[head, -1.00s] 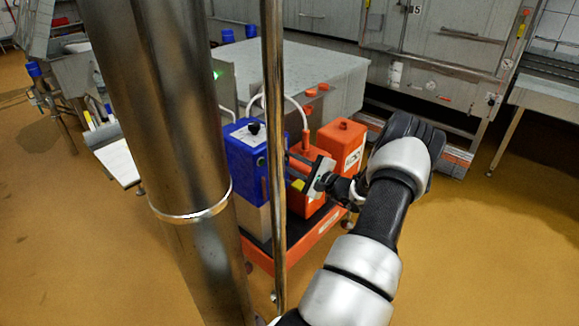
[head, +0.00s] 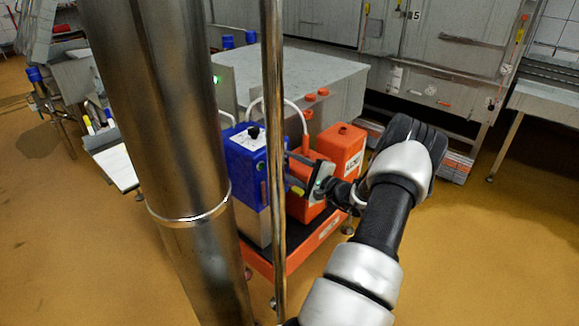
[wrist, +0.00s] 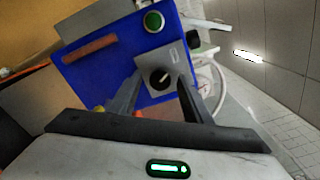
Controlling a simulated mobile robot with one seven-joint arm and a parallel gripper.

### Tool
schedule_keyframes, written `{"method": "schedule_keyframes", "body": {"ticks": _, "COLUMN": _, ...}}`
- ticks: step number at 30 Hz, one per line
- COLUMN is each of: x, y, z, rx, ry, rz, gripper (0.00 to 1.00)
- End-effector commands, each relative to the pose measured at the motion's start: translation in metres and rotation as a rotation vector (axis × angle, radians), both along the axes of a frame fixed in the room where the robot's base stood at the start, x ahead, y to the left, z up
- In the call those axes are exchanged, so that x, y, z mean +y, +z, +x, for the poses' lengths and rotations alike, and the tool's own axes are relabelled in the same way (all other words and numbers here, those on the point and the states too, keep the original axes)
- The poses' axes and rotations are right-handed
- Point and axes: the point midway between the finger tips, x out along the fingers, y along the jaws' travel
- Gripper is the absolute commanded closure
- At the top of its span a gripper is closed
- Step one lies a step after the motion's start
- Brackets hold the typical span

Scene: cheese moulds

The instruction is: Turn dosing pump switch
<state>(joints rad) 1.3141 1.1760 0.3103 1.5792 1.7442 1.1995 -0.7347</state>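The dosing pump is a blue box (head: 240,160) on an orange cart, left of my arm in the head view. In the wrist view its blue face (wrist: 100,75) fills the upper middle. The switch is a black round knob (wrist: 159,78) with a white mark, set on a grey plate (wrist: 172,63). My gripper (wrist: 161,84) is open, one finger on each side of the knob in the picture. I cannot tell whether the fingers touch it.
A green round button (wrist: 153,22) sits above the switch. Orange containers (head: 341,150) stand on the orange cart (head: 312,246) behind my gripper. A thin metal pole (head: 276,220) and a thick steel column (head: 165,130) stand in front. The floor at right is clear.

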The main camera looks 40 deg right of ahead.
Motion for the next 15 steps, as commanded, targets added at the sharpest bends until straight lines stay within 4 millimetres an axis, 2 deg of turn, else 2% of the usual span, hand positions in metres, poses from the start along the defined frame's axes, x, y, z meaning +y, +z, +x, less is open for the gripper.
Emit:
{"method": "schedule_keyframes", "body": {"ticks": 9, "x": 0.0, "y": 0.0, "z": -0.002, "rx": 0.0, "ry": 0.0, "rz": 0.001, "gripper": 0.56}}
{"method": "schedule_keyframes", "body": {"ticks": 11, "x": -0.001, "y": 0.001, "z": -0.007, "rx": 0.001, "ry": -0.001, "rz": 0.001, "gripper": 0.56}}
{"method": "schedule_keyframes", "body": {"ticks": 15, "x": -0.004, "y": 0.001, "z": -0.03, "rx": 0.001, "ry": -0.003, "rz": 0.003, "gripper": 0.56}}
